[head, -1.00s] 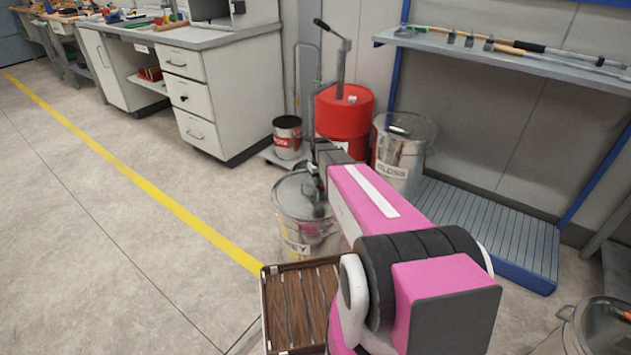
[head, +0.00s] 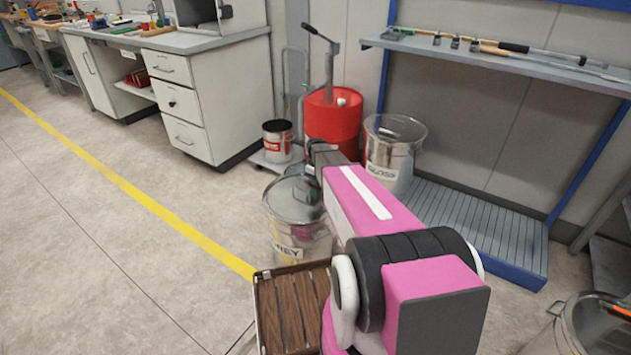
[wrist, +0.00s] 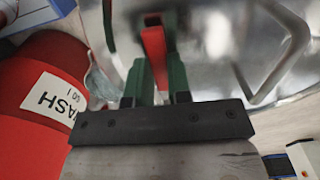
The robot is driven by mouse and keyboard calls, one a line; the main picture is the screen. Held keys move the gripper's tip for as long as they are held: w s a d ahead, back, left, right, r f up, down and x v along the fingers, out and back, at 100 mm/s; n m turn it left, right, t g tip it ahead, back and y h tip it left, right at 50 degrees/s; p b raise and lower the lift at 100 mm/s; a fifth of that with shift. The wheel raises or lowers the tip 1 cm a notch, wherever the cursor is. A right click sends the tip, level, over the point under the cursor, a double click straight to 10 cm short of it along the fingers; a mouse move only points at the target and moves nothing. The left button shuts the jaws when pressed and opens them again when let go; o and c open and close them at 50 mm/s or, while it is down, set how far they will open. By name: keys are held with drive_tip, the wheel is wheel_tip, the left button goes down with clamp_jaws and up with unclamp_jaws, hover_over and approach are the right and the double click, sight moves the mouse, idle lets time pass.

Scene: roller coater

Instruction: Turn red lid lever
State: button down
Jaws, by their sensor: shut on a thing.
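The red lid lever (wrist: 154,44) shows at the top middle of the wrist view, against a shiny metal lid (wrist: 215,45). My gripper (wrist: 158,68) has its green fingers on either side of the lever and is shut on it. In the head view, the metal bucket (head: 287,240) with its lid (head: 287,197) stands on the floor beyond my arm. There the lever cannot be made out, and my pink arm hides part of the bucket and most of my gripper.
A red drum (head: 331,122) with a hand pump and a clear-topped gloss bucket (head: 388,155) stand close behind. A small can (head: 277,140) sits on a low trolley. A wooden crate (head: 290,310) is in front. Open floor lies left of the yellow line (head: 150,200).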

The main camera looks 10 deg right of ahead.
drive_tip(key=c, duration=1)
unclamp_jaws()
drive_tip(key=shift+c, duration=0.2)
wheel_tip(320, 180, up, 11)
drive_tip(key=shift+f, duration=0.1)
drive_tip(key=s+a+m, duration=0.2)
drive_tip(key=s+m, duration=0.1)
drive_tip(key=s, duration=0.6)
drive_tip(key=s+a+r+m, duration=0.1)
drive_tip(key=s+a+m, duration=0.1)
drive_tip(key=s, duration=0.7)
drive_tip(key=s+a+m, duration=0.3)
drive_tip(key=s, duration=0.7)
drive_tip(key=shift+r+m, duration=0.3)
